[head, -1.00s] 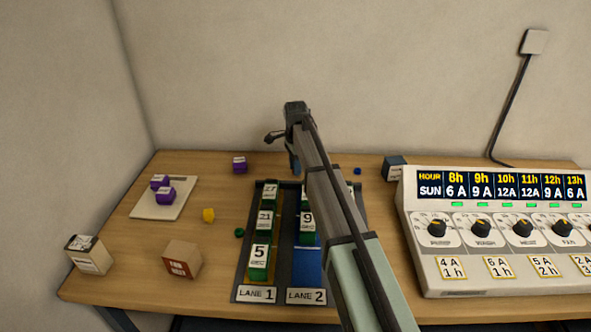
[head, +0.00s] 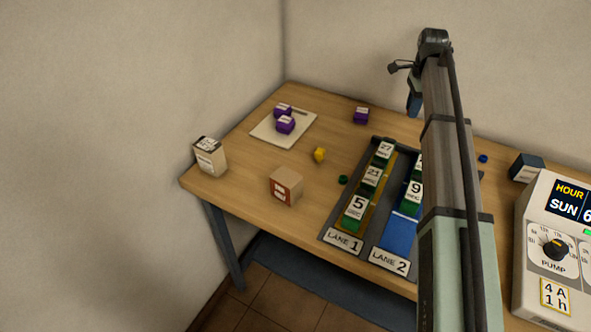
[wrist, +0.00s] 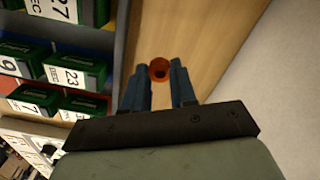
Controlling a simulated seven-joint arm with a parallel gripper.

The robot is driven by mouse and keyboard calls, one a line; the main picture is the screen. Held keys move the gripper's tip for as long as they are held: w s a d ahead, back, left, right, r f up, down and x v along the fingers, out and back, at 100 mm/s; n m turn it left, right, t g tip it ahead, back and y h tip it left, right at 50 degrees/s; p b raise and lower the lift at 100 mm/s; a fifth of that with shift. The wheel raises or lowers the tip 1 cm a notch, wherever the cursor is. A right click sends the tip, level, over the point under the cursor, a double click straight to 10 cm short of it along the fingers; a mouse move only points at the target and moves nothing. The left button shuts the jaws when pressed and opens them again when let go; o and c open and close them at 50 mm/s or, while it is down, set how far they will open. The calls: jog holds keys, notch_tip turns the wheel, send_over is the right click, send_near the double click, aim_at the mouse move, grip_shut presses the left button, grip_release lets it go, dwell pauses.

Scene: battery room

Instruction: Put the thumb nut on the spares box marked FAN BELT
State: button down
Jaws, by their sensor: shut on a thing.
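My gripper (wrist: 158,66) has an orange-red round piece with a dark hole, apparently the thumb nut (wrist: 159,71), between its fingertips in the wrist view. In the head view my gripper (head: 413,103) is raised over the back of the table, beyond the lanes; the nut cannot be made out there. A cardboard box with a red label (head: 286,186) sits at the table's front left. A cream box with a white label (head: 210,157) stands at the left corner. Both labels are too small to read surely, so I cannot tell which is FAN BELT.
A two-lane rack (head: 326,237) holds green dated blocks. A yellow piece (head: 319,155) and a green piece (head: 343,180) lie between. A control panel (head: 560,219) is at right.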

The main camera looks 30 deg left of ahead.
jog(key=s+a+r+n, duration=0.2)
jog(key=s+a+r, duration=0.1)
jog(key=s+a, duration=0.75)
jog(key=s+a+r+n, duration=0.25)
jog(key=s+a, duration=0.45)
jog(key=a, duration=0.6)
jog(key=r+m, duration=0.2)
jog(key=m, duration=0.4)
send_over(286, 177)
jog(key=shift+f, duration=4.95)
jog(key=shift+f, duration=0.1)
